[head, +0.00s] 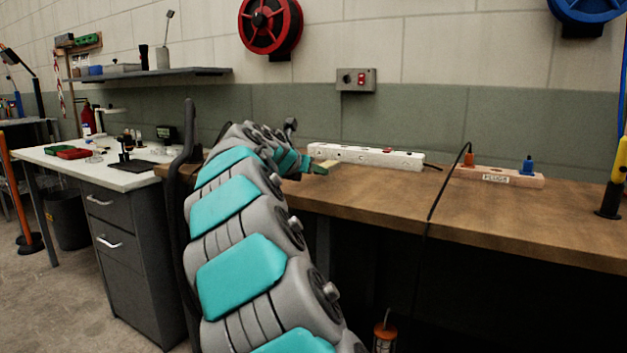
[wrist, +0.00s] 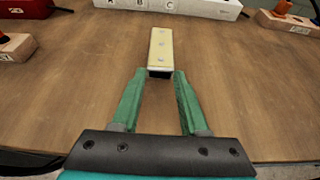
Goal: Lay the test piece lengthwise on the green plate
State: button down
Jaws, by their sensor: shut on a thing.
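The test piece looks like a pale yellow bar (wrist: 161,45) with several small spots along its top. My gripper (wrist: 160,74) is shut on its near end, and the bar points away from me above the brown wooden bench. In the head view the bar (head: 331,164) shows small at the tip of my gripper (head: 319,168), near the white power strip. A green plate (head: 57,149) seems to lie on the white table at the far left, next to a red one. The green plate is not in the wrist view.
The white power strip (head: 366,157) lies along the back of the wooden bench (head: 480,220). A wooden block (head: 500,177) with orange and blue plugs and a hanging cable is to the right. The white table (head: 105,165) also holds a dark stand and small items.

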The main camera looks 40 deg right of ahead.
notch_tip(320, 180, down, 3)
jog(key=shift+a+r, duration=0.1)
jog(key=shift+r, duration=0.1)
jog(key=shift+c, duration=2.1)
grip_release()
